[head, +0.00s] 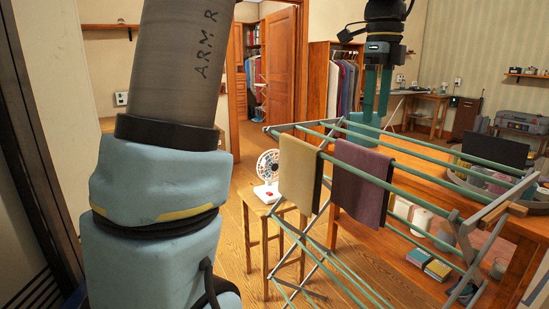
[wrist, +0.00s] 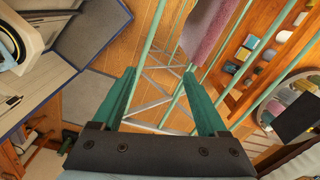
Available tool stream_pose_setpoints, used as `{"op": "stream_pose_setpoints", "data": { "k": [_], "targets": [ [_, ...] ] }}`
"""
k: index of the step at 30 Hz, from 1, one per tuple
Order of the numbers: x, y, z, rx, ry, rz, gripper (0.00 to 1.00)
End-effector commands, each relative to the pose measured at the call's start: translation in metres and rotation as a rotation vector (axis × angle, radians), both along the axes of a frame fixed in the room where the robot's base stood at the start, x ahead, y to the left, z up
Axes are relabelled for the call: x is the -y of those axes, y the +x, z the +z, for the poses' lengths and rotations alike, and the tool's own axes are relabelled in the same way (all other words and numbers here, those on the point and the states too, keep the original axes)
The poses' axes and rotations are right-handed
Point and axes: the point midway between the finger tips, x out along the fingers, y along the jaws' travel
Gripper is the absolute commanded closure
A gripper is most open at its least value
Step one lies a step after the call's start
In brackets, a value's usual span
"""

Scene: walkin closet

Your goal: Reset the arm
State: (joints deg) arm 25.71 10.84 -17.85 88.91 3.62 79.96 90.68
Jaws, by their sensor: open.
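My gripper (head: 377,92) hangs pointing down in the head view, above the far side of the drying rack (head: 435,204). In the wrist view my gripper (wrist: 158,88) shows two green fingers spread well apart, with nothing between them. The rack has green rails and grey crossed legs. A tan cloth (head: 299,172) and a purple cloth (head: 361,182) hang over its rails. The purple cloth also shows in the wrist view (wrist: 208,28), beyond the right finger and apart from it. My arm's upper links fill the left of the head view.
A white fan (head: 268,166) stands on a small wooden stool (head: 262,197) left of the rack. A wooden table with a round tray (head: 470,185) and a shelf of small items stands at the right. An open wooden door (head: 281,66) and a wardrobe (head: 318,80) are behind. Floor shows at centre left.

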Motion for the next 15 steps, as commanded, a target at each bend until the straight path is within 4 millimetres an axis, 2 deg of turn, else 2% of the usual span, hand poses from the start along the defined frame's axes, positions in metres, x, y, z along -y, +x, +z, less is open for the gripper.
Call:
{"op": "stream_pose_setpoints", "data": {
  "k": [8, 11, 14, 15],
  "targets": [
    [-0.052, 0.018, -0.057, 0.013, -0.014, 0.426, 0.24],
    [-0.082, 0.022, -0.087, 0.02, -0.026, 0.656, 0.24],
    [-0.124, 0.021, -0.125, 0.026, -0.045, 0.967, 0.24],
    [-0.144, 0.017, -0.142, 0.029, -0.055, 1.114, 0.24]
  ]
}}
